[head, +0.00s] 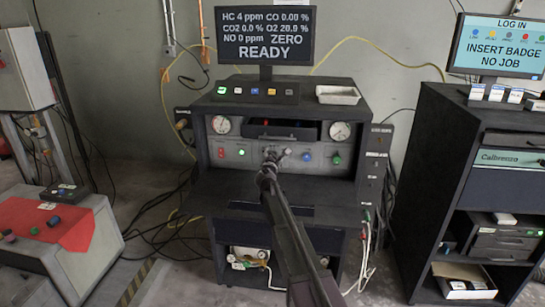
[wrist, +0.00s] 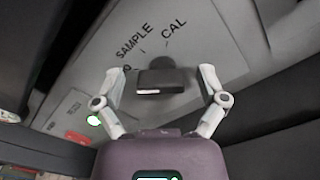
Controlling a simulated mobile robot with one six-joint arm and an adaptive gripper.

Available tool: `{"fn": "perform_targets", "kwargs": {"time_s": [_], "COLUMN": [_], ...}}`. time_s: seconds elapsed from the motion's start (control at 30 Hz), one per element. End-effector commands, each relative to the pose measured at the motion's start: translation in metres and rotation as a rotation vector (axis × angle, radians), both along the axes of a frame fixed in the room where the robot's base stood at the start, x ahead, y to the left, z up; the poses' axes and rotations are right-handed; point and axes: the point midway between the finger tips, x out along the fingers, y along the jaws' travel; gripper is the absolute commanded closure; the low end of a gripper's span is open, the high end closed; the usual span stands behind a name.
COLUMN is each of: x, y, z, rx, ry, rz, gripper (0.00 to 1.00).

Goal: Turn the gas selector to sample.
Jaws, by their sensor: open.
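The gas selector is a dark knob (wrist: 166,79) on a grey panel (wrist: 215,35), seen in the wrist view. The words SAMPLE (wrist: 134,38) and CAL (wrist: 174,28) are printed above it, with SAMPLE to the left. I cannot tell which mark the knob points at. My gripper (wrist: 160,74) is open, with one finger on each side of the knob and visible gaps between. In the head view my gripper (head: 275,155) is at the front panel of the analyzer bench (head: 285,190) and hides the knob.
On the same panel are a green light (head: 241,153), a blue button (head: 307,157) and a green button (head: 336,159). Two gauges (head: 221,125) (head: 340,131) sit above. The monitor (head: 265,36) reads READY and ZERO. A dark cabinet (head: 433,160) stands at right.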

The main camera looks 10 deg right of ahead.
Motion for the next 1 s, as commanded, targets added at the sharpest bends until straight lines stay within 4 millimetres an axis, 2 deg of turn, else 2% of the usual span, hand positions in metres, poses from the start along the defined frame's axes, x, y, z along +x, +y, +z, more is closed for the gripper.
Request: {"fn": "perform_targets", "kwargs": {"time_s": [0.27,0.53,0.6,0.63,1.0], "x": [0.0002,0.0002,0.0003,0.0007,0.0009], "y": [-0.0007,-0.0012,-0.0012,0.0061,0.0021], "z": [0.0,0.0,0.0,0.0001,0.0001], "rx": [0.0,0.0,0.0,0.0,0.048], "ry": [0.0,0.0,0.0,0.0,-0.016], "rz": [0.0,-0.001,-0.001,-0.001,0.004], "gripper": [0.09,0.89,0.91,0.91,0.91]}}
